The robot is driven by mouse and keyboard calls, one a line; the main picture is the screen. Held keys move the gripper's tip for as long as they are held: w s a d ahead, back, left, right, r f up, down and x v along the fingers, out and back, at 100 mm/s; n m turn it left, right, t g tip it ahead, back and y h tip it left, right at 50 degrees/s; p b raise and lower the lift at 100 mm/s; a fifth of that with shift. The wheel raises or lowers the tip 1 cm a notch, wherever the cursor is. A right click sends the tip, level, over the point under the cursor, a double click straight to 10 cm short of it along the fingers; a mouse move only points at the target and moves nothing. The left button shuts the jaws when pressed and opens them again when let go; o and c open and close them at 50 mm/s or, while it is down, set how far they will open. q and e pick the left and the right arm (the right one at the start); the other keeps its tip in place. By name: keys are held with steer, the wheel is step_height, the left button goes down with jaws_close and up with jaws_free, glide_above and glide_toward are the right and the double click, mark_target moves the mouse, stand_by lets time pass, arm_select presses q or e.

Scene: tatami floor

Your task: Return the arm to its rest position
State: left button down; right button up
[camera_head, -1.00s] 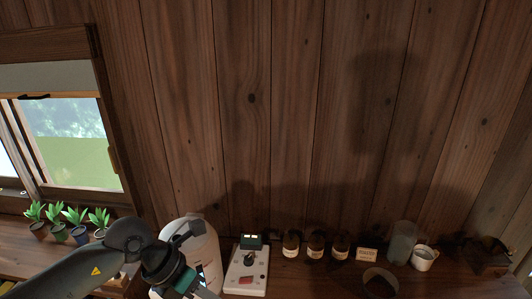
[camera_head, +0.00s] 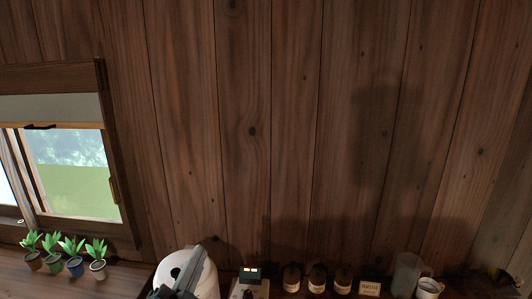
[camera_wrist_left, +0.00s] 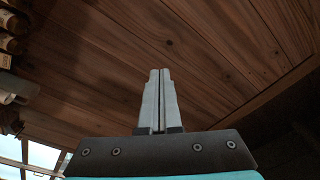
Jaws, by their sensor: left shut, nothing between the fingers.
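My left gripper (camera_head: 201,252) shows at the bottom of the head view, in front of a white cylindrical container (camera_head: 206,280). Only its grey finger part and a bit of dark wrist show there; the rest of the arm is below the frame. In the left wrist view the two grey fingers (camera_wrist_left: 160,73) are pressed together with nothing between them, and the plank wall (camera_wrist_left: 220,60) lies beyond. My right gripper is in neither view.
A device with a lit display (camera_head: 251,272), brown bottles (camera_head: 317,278), a small sign (camera_head: 369,288), a clear jar (camera_head: 406,272) and a white cup (camera_head: 429,286) line the shelf. Potted plants (camera_head: 73,265) stand left below the window (camera_head: 75,170). The wall above is clear.

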arm_select(q)
steer(key=s+a+f+n+g+y, duration=0.3)
steer(key=a+f+n+g, duration=0.15)
steer(key=f, duration=0.35)
steer(key=s+f+n+g, duration=0.5)
steer(key=s+f+g, duration=0.65)
steer(key=s, duration=0.75)
step_height(320, 180, down, 33)
steer(key=s+b, duration=0.2)
steer(key=b, duration=0.8)
steer(key=s+f+b, duration=0.3)
steer(key=s+f, duration=0.2)
steer(key=f, duration=0.3)
steer(key=s+a+f+g+b, duration=0.1)
steer(key=s+f+b, duration=0.2)
steer(key=s+f, duration=0.2)
steer(key=s+a+f+b, duration=0.1)
steer(key=s+f+b, duration=0.3)
steer(key=f, duration=0.8)
steer(key=shift+s+m+g+h, duration=0.3)
steer(key=shift+s+m+g, duration=0.15)
steer(key=shift+s, duration=0.5)
